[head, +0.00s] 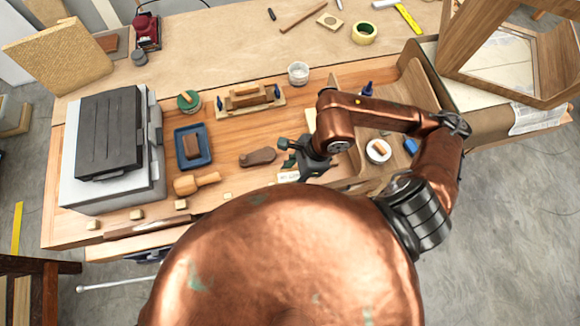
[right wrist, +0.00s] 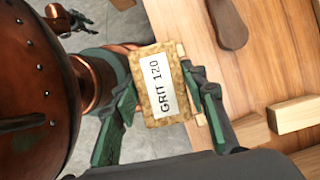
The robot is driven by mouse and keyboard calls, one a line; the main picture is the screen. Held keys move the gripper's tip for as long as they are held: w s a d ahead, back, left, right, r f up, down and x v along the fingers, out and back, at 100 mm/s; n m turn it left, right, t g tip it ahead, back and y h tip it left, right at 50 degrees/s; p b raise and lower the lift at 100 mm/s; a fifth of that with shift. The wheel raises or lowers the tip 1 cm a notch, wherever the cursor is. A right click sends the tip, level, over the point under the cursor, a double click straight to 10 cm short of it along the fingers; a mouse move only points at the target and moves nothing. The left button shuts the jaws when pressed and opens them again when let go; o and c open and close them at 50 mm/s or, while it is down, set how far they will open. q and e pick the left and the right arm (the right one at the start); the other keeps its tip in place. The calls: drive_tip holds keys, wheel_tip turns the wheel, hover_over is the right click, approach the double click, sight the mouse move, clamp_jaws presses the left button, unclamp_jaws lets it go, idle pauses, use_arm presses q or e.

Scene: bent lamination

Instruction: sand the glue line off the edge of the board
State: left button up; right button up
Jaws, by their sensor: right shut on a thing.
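My right gripper (head: 290,160) is shut on a sanding block (right wrist: 158,85), with a green finger on each side of it. The block is tan and grainy with a white label reading GRIT 120, and the label also shows low at the gripper in the head view. The block is held over the front edge of the bench (head: 225,125). A curved wooden board (head: 414,72) stands at the right of the bench, partly behind my right arm; I cannot make out a glue line on it. My left gripper (right wrist: 70,20) shows small in the right wrist view; its fingers are unclear.
A grey machine (head: 110,150) stands at the left. A blue tray (head: 205,135), a wooden mallet (head: 197,183), a brown tool (head: 258,157), a wooden plane-like fixture (head: 248,97) and a white cup (head: 298,73) lie between. Small wooden blocks line the front edge.

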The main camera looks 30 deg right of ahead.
drive_tip(key=o, duration=0.5)
drive_tip(key=c, duration=0.4)
